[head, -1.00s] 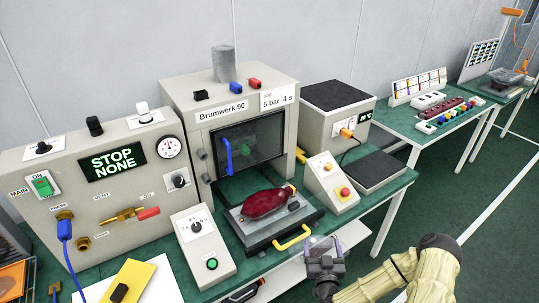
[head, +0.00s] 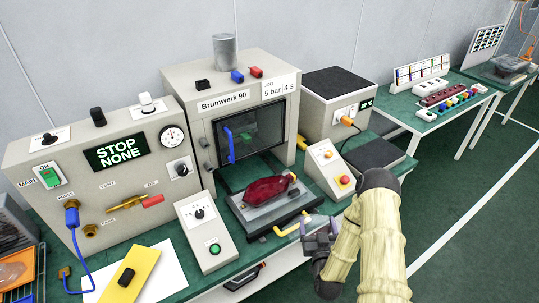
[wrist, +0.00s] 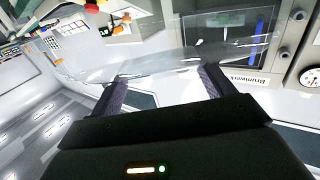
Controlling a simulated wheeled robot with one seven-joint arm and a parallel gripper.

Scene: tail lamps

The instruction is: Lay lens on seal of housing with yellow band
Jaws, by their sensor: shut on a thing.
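My gripper (head: 306,232) is in front of the press drawer, close to its yellow handle. In the wrist view my gripper (wrist: 162,88) is shut on a clear, see-through lens (wrist: 150,66), which spans both fingers and sticks out past them. In the head view the lens is too faint to make out. A dark red lamp piece (head: 267,190) lies on the grey plate of the drawer (head: 262,217).
The press (head: 245,122) stands behind the drawer. A control box (head: 205,228) is left of the drawer and a button box (head: 328,168) right of it. A yellow pad (head: 128,275) lies at front left. Another table (head: 440,128) is at the right; green floor lies between.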

